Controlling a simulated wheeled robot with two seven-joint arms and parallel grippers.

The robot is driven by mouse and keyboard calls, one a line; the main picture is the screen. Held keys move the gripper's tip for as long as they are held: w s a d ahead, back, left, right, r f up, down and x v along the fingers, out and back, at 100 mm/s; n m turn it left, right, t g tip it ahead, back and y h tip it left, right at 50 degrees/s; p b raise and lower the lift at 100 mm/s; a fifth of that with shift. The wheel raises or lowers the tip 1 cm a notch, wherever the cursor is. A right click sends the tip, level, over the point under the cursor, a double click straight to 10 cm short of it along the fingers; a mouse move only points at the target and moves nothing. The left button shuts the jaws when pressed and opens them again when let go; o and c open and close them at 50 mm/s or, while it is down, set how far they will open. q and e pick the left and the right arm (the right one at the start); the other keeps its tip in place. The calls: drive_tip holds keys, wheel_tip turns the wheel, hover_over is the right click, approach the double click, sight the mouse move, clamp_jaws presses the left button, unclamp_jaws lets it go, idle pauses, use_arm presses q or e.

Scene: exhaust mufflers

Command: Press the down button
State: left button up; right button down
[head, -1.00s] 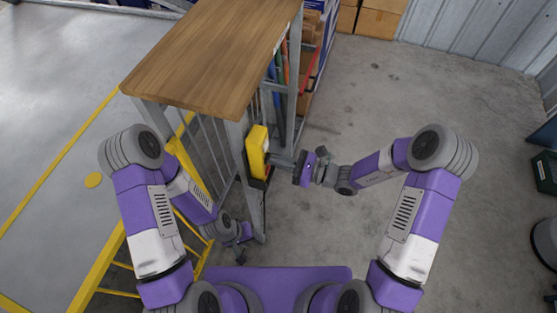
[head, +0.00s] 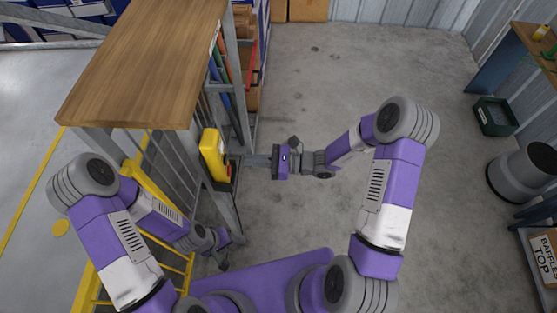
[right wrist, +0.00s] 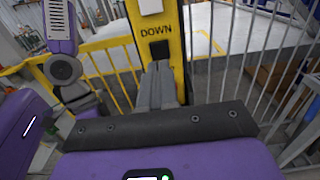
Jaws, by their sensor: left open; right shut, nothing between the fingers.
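A yellow control box (head: 211,155) is mounted on the grey post of the gate-like frame. In the right wrist view its yellow face (right wrist: 175,22) carries the word DOWN, with the black down button (right wrist: 159,49) below the label. My right gripper (head: 243,160) is shut and empty, pointing left at the box. In the right wrist view its fingertips (right wrist: 159,66) lie just below the button in the picture; I cannot tell whether they touch the box. My left gripper (head: 222,264) is open, low beside the frame's foot, away from the box.
A wooden top (head: 145,62) sits above the barred frame beside the box. Yellow railings (head: 172,262) stand at lower left. The concrete floor (head: 300,95) right of the box is clear. A green bin (head: 495,116) and a grey cylinder (head: 524,172) stand at far right.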

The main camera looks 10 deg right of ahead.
drive_tip(key=v, duration=0.8)
drive_tip(key=shift+d, duration=0.3)
drive_tip(key=shift+f, duration=0.1)
drive_tip(key=s+a+f+n+g+h+b, duration=0.2)
drive_tip(key=s+f+n+g+h, duration=0.2)
drive_tip(key=s+f, duration=0.4)
drive_tip(key=s+a+f+n+g+h+b, duration=0.2)
drive_tip(key=s+f+n+g+h, duration=0.15)
drive_tip(key=s+f, duration=0.45)
wheel_tip(320, 180, down, 13)
drive_tip(key=w+d+n+t+h+b, duration=0.1)
drive_tip(key=n+h, duration=0.4)
drive_tip(key=n, duration=0.6)
drive_tip(key=shift+w+d+t+b, duration=0.35)
drive_tip(key=shift+w+t+b, duration=0.15)
drive_tip(key=shift+t+b, duration=0.45)
drive_tip(key=shift+r+h, duration=0.1)
drive_tip(key=shift+h, duration=0.15)
idle(2.3)
